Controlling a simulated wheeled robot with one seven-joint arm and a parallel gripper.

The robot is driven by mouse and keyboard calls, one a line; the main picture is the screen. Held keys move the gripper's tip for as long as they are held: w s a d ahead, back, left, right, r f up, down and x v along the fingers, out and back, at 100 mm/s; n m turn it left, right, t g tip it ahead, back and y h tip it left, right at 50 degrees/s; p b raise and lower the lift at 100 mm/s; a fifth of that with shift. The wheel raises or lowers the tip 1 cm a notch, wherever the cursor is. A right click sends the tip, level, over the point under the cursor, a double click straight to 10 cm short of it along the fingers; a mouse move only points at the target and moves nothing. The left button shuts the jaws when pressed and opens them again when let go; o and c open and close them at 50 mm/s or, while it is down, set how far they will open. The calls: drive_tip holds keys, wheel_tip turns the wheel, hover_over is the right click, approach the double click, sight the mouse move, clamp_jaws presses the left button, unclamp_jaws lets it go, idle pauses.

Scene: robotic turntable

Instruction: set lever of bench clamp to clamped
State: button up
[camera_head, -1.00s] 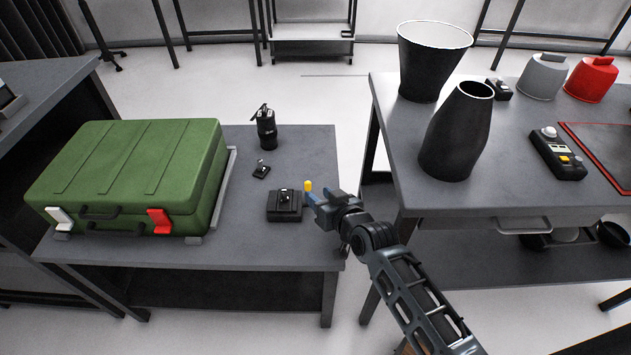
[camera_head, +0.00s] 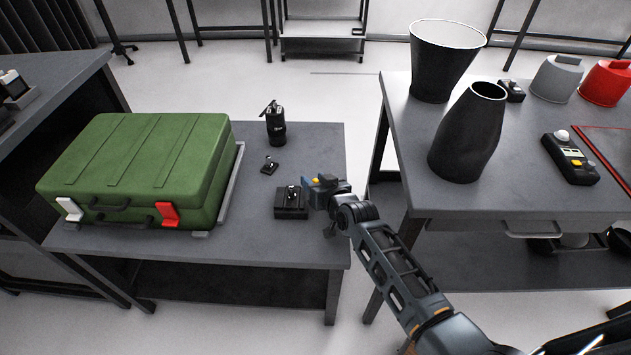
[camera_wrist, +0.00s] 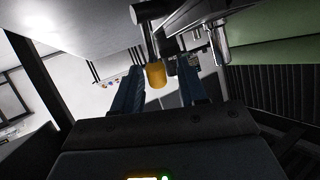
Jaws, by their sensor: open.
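The bench clamp sits at the right edge of the left table, largely hidden by my gripper in the head view. In the wrist view the yellow tip (camera_wrist: 156,74) hangs from a thin dark rod, between the two blue fingers of my gripper (camera_wrist: 161,70). The fingers are apart, with a visible gap at the tip's sides. Whether a finger touches it I cannot tell. A metal rod (camera_wrist: 221,45) of the fixture stands beyond the right finger.
A small black box with a toggle (camera_head: 291,203) is close left of my gripper. A green case (camera_head: 140,165), a black canister (camera_head: 275,125) and a small black switch (camera_head: 269,165) share the left table (camera_head: 240,240). The right table (camera_head: 470,195) holds a black vase (camera_head: 465,140).

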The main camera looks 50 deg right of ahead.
clamp_jaws()
drive_tip(key=shift+w+r+p, duration=0.1)
drive_tip(key=shift+r+p, duration=0.05)
drive_tip(key=shift+p, duration=0.15)
drive_tip(key=shift+g+y+p, duration=0.3)
drive_tip(key=shift+p, duration=0.05)
drive_tip(key=shift+w+d+f, duration=0.1)
drive_tip(key=shift+f, duration=0.1)
unclamp_jaws()
drive_tip(key=shift+d, duration=0.1)
drive_tip(key=v, duration=0.7)
drive_tip(key=shift+s+r, duration=0.2)
drive_tip(key=shift+s, duration=0.1)
